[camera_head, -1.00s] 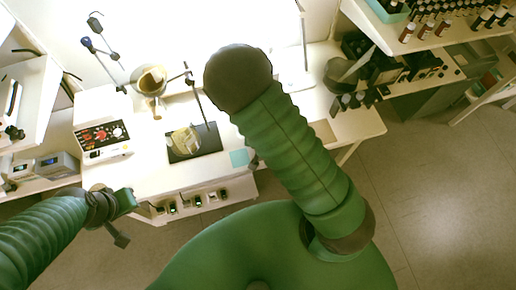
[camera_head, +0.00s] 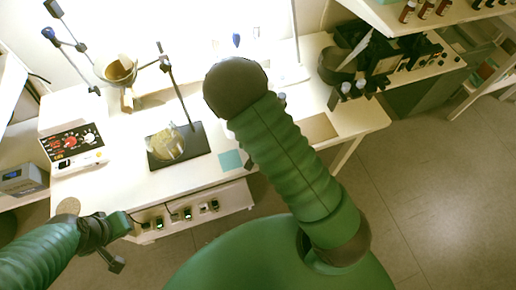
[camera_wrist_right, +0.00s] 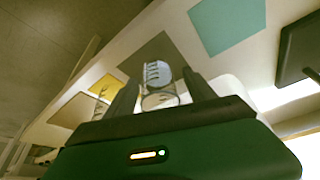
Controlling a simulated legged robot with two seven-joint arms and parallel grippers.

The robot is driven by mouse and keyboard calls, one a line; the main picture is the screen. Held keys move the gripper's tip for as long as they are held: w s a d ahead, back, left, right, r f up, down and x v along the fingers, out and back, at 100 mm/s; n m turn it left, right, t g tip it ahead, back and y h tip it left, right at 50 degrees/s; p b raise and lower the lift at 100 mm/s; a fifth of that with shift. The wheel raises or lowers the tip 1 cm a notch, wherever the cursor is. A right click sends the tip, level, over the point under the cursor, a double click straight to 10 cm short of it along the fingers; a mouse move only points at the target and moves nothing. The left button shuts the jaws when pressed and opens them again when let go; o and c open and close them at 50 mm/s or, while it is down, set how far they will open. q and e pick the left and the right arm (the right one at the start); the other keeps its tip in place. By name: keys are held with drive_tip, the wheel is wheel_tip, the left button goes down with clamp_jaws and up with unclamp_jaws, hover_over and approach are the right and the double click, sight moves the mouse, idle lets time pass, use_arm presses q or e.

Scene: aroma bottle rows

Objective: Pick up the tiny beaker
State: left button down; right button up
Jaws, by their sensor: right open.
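A small clear beaker (camera_wrist_right: 158,74) with graduation marks shows in the right wrist view, between the two dark fingers of my right gripper (camera_wrist_right: 160,92). The fingers are apart; I cannot tell whether either touches the glass. A second clear glass piece (camera_wrist_right: 102,90) stands just left of the left finger. In the head view my right arm covers its gripper, and I cannot make out the tiny beaker there. My left gripper (camera_head: 116,242) is at the lower left, in front of the bench's front edge, away from the glassware; its jaw opening is unclear.
The white bench (camera_head: 120,185) carries a glass vessel (camera_head: 168,143) on a black stand base (camera_head: 193,143), a white device with knobs (camera_head: 75,145), and a teal square (camera_head: 231,160). Dark equipment (camera_head: 350,65) stands at the right. The wrist view shows a yellow square (camera_wrist_right: 72,110).

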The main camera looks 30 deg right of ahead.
drive_tip(key=shift+r, duration=0.1)
clamp_jaws()
drive_tip(key=shift+r, duration=0.1)
